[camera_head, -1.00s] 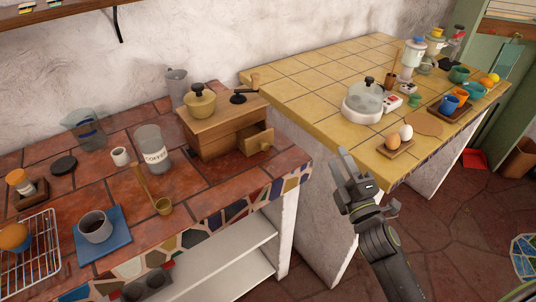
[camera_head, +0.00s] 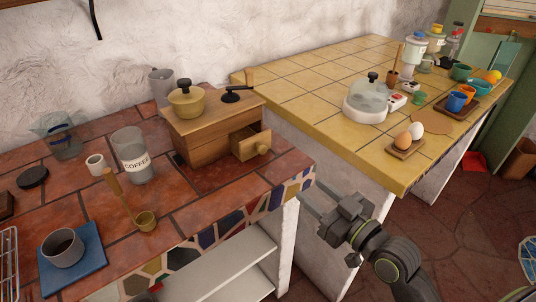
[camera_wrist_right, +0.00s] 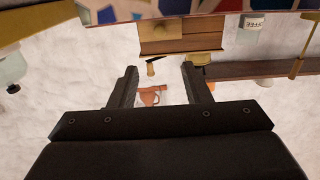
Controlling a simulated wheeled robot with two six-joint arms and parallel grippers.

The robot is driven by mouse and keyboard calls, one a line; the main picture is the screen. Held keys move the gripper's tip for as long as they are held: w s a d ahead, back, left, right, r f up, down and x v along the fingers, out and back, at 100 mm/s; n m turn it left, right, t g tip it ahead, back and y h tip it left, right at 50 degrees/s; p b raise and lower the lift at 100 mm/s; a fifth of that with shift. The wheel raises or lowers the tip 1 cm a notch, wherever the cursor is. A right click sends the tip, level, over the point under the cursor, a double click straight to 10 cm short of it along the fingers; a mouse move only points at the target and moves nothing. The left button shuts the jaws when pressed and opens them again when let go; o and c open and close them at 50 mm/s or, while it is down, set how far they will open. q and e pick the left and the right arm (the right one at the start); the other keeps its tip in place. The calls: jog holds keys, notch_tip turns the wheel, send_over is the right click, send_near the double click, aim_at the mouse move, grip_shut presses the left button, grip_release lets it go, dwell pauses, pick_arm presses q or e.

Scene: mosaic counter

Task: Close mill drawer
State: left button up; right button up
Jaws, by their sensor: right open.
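The wooden mill (camera_head: 205,133) stands on the red tiled counter, with a yellow-green bowl-like top and a black crank. Its drawer (camera_head: 251,144) is pulled out at the front right, with a round knob (camera_head: 262,149). My right gripper (camera_head: 312,207) is open and empty, in front of the counter's right front corner, to the right of and nearer than the drawer, apart from it. In the right wrist view, its two fingers (camera_wrist_right: 160,80) are spread, and the wooden mill (camera_wrist_right: 180,32) appears upside down beyond them. My left gripper is out of view.
A yellow tiled counter (camera_head: 300,95) bears an egg tray (camera_head: 405,148) on the right. The tiles just before the drawer look clear.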

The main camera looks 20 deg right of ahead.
aim_at(264, 150)
jog(key=p+x, duration=0.1)
jog(key=x, duration=1.5)
jog(key=shift+w+p, duration=0.2)
jog(key=shift+p, duration=0.1)
grip_shut()
jog(key=shift+a, duration=0.1)
